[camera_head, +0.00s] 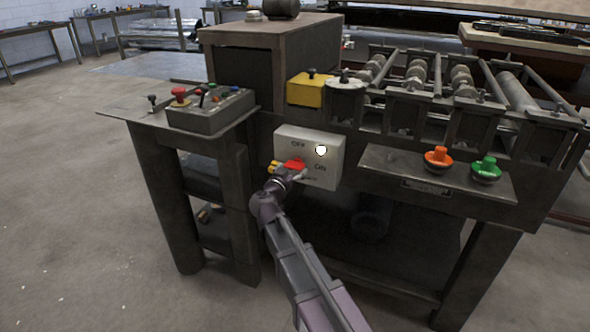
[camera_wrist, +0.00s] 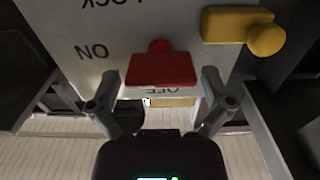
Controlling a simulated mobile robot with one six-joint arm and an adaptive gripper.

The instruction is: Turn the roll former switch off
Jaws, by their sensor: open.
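The roll former switch is a red knob (camera_head: 295,163) on a pale box (camera_head: 333,147) marked OFF at the top and ON at the right. I cannot tell which mark the knob points to. My gripper (camera_head: 285,174) is in front of the box, close to the knob. In the wrist view my gripper (camera_wrist: 160,92) is open, its fingers spread to either side of the knob's near edge. Contact is not clear.
A yellow part (camera_wrist: 232,26) juts beside the knob. A control box (camera_head: 210,110) with a red button stands left on the bench. Orange (camera_head: 438,157) and green (camera_head: 486,168) buttons sit on a shelf at right. The floor at left is clear.

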